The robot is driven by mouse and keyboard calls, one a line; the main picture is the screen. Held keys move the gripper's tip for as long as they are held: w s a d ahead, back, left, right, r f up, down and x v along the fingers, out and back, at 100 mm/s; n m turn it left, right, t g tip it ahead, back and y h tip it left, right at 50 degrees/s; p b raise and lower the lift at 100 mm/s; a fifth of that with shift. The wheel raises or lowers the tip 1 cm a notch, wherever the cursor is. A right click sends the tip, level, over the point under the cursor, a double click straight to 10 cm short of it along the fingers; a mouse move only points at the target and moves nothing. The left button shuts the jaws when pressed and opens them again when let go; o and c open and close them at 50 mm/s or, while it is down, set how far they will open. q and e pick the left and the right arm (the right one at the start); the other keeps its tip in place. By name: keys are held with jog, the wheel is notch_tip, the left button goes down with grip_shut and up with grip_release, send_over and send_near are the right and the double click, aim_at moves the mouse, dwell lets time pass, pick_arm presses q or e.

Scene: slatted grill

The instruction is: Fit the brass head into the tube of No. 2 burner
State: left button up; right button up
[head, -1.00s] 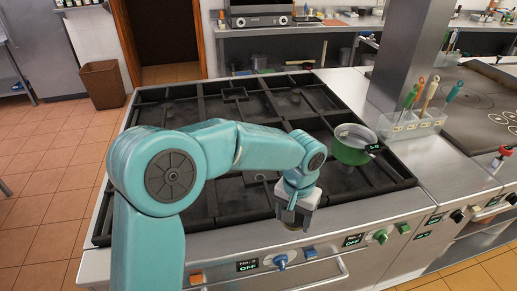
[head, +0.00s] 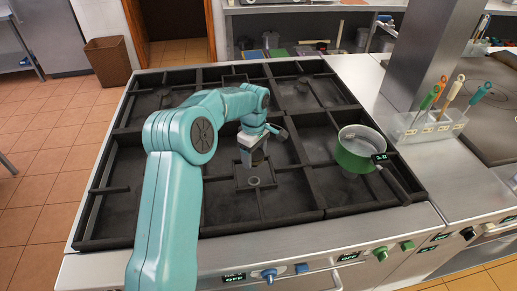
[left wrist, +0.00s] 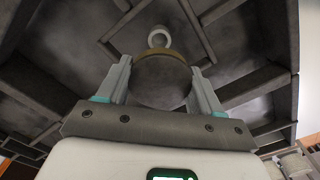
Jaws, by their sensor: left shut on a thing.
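My left gripper (head: 252,160) is over the front middle part of the grill, with its fingers pointing down. In the left wrist view the gripper (left wrist: 160,90) is shut on the brass head (left wrist: 162,82), a round piece with a dark grey face and a brass edge. The pale ring-shaped tube (head: 254,181) stands in a square gap of the grate, just below the gripper. The tube also shows in the left wrist view (left wrist: 158,37), just beyond the head's brass edge and apart from it in the picture. My right gripper is not in view.
Dark grate bars (head: 291,178) surround the tube. A green pot (head: 356,158) stands on the grill to the right. Control knobs (head: 270,275) line the front panel. A utensil holder (head: 432,127) stands on the counter beside a steel column (head: 424,62).

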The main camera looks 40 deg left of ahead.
pick_arm(q)
jog(key=shift+s+a+r, duration=0.1)
jog(key=shift+r, duration=0.05)
jog(key=shift+w+f, duration=0.2)
jog(key=shift+w, duration=0.05)
jog(key=shift+s+a, duration=0.1)
jog(key=shift+s, duration=0.1)
jog(key=shift+f+b, duration=0.3)
jog(key=shift+b, duration=0.05)
notch_tip(320, 180, down, 6)
jog(key=b, duration=0.4)
jog(key=shift+w+f+b, duration=0.1)
jog(key=shift+f+b, duration=0.05)
jog(key=shift+b, duration=0.15)
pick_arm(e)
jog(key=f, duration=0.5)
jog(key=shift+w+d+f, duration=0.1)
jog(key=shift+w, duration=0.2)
